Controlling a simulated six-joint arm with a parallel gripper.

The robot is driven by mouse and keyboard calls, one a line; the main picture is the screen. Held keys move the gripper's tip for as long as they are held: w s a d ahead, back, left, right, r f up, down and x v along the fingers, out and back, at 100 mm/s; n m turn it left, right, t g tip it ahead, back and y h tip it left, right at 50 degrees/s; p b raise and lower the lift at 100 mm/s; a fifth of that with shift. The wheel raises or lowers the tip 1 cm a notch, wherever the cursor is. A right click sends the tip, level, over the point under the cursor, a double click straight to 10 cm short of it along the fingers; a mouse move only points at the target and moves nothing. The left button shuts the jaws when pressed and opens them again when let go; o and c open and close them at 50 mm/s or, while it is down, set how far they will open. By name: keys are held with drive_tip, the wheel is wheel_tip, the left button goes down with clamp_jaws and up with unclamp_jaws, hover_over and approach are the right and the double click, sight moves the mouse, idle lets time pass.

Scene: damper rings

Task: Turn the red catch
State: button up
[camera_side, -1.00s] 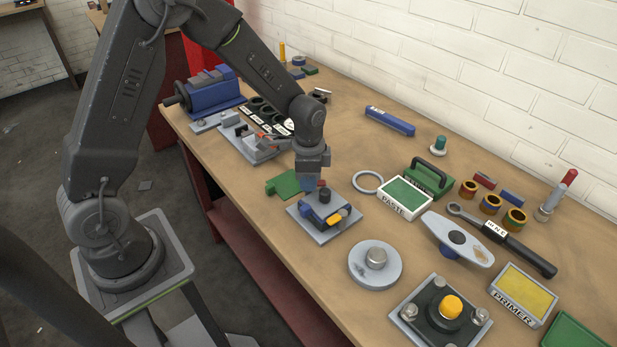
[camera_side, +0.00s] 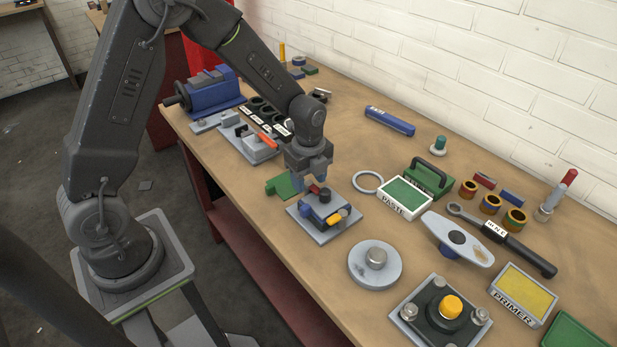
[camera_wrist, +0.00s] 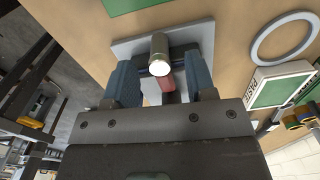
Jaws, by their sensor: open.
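The red catch (camera_side: 314,188) is a small red piece at the back of a fixture with a blue block, a black knob and a yellow part on a grey plate (camera_side: 331,236). My gripper (camera_side: 309,181) is directly above the catch, open and pointing down. In the wrist view the red catch (camera_wrist: 166,84) shows between the two blue fingers of my gripper (camera_wrist: 162,78), with a gap on each side. A metal cylinder (camera_wrist: 159,55) stands in front of it and hides part of the fixture. Whether a finger touches the catch cannot be told.
A green block (camera_side: 284,186) lies close behind the fixture. A grey ring (camera_side: 367,182) and the PASTE box (camera_side: 404,212) are to the right. A round grey disc (camera_side: 375,276) with a knob stands in front. Bare bench lies between them.

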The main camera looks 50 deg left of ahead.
drive_tip(key=shift+r, duration=0.2)
drive_tip(key=shift+r, duration=0.8)
drive_tip(key=shift+r, duration=2.95)
drive_tip(key=shift+r, duration=0.1)
drive_tip(key=s+d+r+n+t, duration=0.1)
drive_tip(key=s+r+n+t, duration=0.1)
drive_tip(key=s+r+n, duration=0.5)
drive_tip(key=s+d+r+n+t, duration=0.1)
drive_tip(key=s+r+n+t, duration=0.2)
drive_tip(key=s+r+n, duration=0.4)
drive_tip(key=s+n, duration=0.5)
drive_tip(key=shift+s+d+r+t, duration=0.2)
drive_tip(key=shift+s+d+t, duration=0.1)
drive_tip(key=shift+s+d, duration=0.05)
